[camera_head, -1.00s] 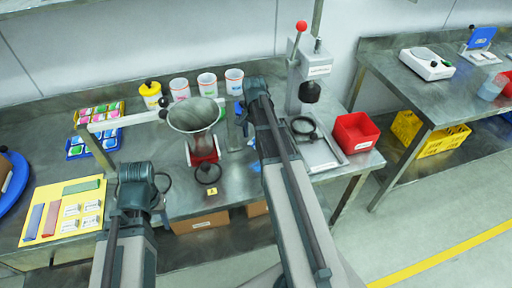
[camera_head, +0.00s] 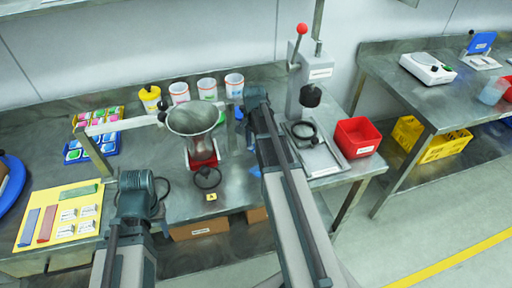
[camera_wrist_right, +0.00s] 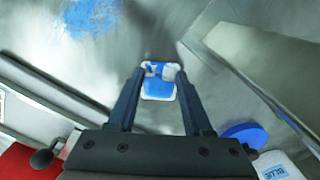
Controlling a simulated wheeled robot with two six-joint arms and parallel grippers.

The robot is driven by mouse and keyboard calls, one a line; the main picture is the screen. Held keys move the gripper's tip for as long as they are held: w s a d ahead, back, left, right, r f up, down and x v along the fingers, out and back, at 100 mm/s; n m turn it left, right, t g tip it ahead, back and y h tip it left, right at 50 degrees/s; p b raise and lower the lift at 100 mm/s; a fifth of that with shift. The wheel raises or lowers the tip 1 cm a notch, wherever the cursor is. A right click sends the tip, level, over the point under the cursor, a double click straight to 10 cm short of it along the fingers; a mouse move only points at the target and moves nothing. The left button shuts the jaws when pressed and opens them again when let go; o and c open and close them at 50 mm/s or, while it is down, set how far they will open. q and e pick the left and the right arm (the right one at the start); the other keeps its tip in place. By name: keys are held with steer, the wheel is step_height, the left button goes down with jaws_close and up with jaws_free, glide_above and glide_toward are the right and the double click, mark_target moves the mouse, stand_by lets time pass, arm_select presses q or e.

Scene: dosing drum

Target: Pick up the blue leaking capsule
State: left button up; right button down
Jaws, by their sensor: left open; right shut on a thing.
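The blue capsule (camera_wrist_right: 158,88), a small blue-and-white piece, sits between the fingertips of my right gripper (camera_wrist_right: 159,76) in the right wrist view. The fingers are shut on its two sides. A patch of blue powder (camera_wrist_right: 92,16) lies on the steel surface beyond it, apart from the fingers.
The funnel (camera_head: 192,118) stands on a red drum base (camera_head: 203,155) mid-bench. White cups (camera_head: 208,88) and a yellow jar (camera_head: 149,97) line the back. A lever press (camera_head: 309,82) and a red bin (camera_head: 357,136) stand at right. The yellow mat (camera_head: 30,201) lies at left.

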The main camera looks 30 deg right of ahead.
mark_target(254, 148)
steer(key=shift+r, duration=0.2)
step_height(254, 148, up, 2)
steer(key=p, duration=0.2)
steer(key=shift+r+p, duration=0.15)
steer(key=shift+p, duration=0.2)
steer(key=shift+r+p, duration=0.5)
steer(key=s+a, duration=0.2)
steer(key=s, duration=0.2)
steer(key=s+a+r+p, duration=0.1)
steer(key=s+a, duration=0.2)
steer(key=s, duration=0.2)
steer(key=s+a, duration=0.2)
steer(key=s, duration=0.3)
steer(key=shift+a+r, duration=0.15)
steer(key=shift+a, duration=0.2)
